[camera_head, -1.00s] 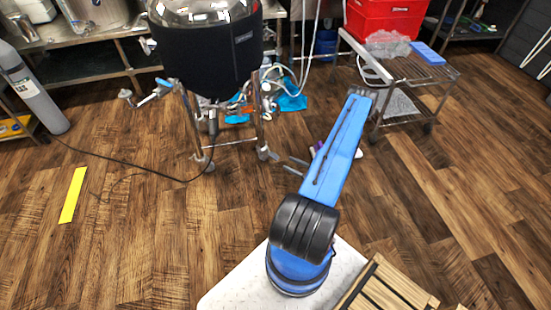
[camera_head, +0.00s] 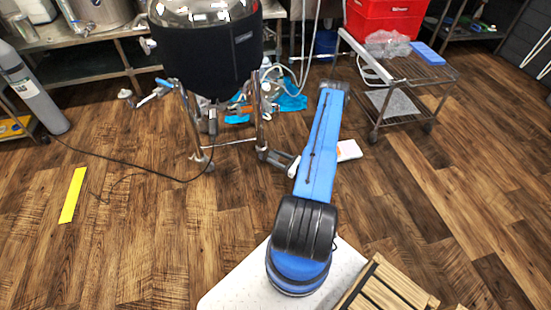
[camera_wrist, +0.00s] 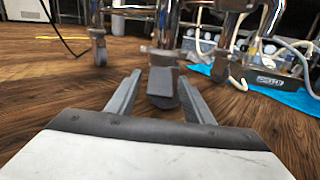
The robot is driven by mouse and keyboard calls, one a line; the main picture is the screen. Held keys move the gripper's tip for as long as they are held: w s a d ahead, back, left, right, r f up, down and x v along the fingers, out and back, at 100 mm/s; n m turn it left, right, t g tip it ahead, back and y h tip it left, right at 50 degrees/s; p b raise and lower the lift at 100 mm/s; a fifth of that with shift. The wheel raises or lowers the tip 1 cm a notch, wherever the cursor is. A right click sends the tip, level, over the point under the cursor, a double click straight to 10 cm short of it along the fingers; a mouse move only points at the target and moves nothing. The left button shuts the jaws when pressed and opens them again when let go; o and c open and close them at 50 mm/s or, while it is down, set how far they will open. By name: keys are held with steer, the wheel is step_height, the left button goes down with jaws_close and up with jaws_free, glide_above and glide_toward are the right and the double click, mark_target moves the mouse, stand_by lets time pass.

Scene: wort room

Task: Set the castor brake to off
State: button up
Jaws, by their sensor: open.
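A black-jacketed fermenter (camera_head: 208,58) stands on metal legs with castors, left of the middle in the head view. Its near-right castor (camera_head: 263,153) is beside my gripper (camera_head: 276,158), and my arm covers part of the space behind it. In the wrist view the castor, with a grey pedal-like brake lever (camera_wrist: 162,82), sits straight ahead. My gripper (camera_wrist: 159,92) is open, with one finger on each side of the lever; I cannot tell if either touches it. The lever's exact setting is unclear. Another castor (camera_wrist: 98,48) stands farther left.
A black cable (camera_head: 150,170) runs over the floor to the fermenter. A wire-shelf trolley (camera_head: 418,72) stands at the back right. Blue cloth (camera_wrist: 290,95) and hoses lie behind the castor. A yellow floor strip (camera_head: 73,195) is at the left. Open wood floor lies right.

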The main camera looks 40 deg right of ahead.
mark_target(272, 154)
steer(key=c, duration=1)
steer(key=shift+c, duration=0.2)
steer(key=shift+r, duration=0.1)
steer(key=g, duration=0.1)
steer(key=r+g+h, duration=0.1)
steer(key=g, duration=0.1)
steer(key=shift+s+r, duration=0.1)
steer(key=shift+r, duration=0.1)
steer(key=shift+r+g+h, duration=0.25)
steer(key=shift+r+g, duration=0.15)
steer(key=shift+g, duration=0.75)
steer(key=shift+r+g+h, duration=0.25)
steer(key=shift+r+g, duration=0.1)
steer(key=shift+g, duration=0.8)
steer(key=o, duration=1)
steer(key=shift+o, duration=0.2)
